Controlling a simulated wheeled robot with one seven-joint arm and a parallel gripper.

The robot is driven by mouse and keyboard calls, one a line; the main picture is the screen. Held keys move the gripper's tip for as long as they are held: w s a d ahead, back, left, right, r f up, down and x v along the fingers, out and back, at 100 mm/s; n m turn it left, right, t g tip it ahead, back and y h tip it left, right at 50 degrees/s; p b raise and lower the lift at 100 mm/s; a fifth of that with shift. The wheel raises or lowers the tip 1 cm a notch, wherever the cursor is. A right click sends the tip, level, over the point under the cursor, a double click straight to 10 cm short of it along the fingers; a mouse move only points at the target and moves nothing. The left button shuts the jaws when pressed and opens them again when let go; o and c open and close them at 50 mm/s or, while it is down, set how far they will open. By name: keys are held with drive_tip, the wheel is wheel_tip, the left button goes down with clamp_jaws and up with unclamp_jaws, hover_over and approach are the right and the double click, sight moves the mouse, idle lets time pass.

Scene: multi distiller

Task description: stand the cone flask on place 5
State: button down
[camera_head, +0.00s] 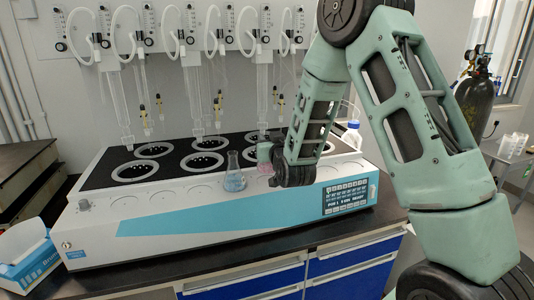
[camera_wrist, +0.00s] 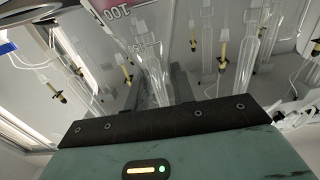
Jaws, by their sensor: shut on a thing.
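My gripper (camera_head: 268,158) is shut on a clear cone flask with pink content (camera_head: 266,169). In the wrist view the flask's neck (camera_wrist: 155,76) lies between the fingers, and its marked, pink-filled body is cut off at the top. In the head view my arm partly hides this flask, and it is at the front right of the white multi-place distiller (camera_head: 95,222). I cannot tell whether it touches the surface. No number for place 5 is readable.
Round heating wells (camera_head: 134,172) fill the black top, with glass tubes (camera_head: 193,95) hanging behind. Pale round places line the front ledge, clear to the left of the blue flask. A blue-white box (camera_head: 28,252) stands left, and a blue-capped bottle (camera_head: 352,134) behind my arm.

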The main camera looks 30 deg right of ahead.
drive_tip(key=shift+f, duration=2.05)
drive_tip(key=shift+f, duration=0.25)
drive_tip(key=c, duration=1.2)
unclamp_jaws()
drive_tip(key=shift+r, duration=0.1)
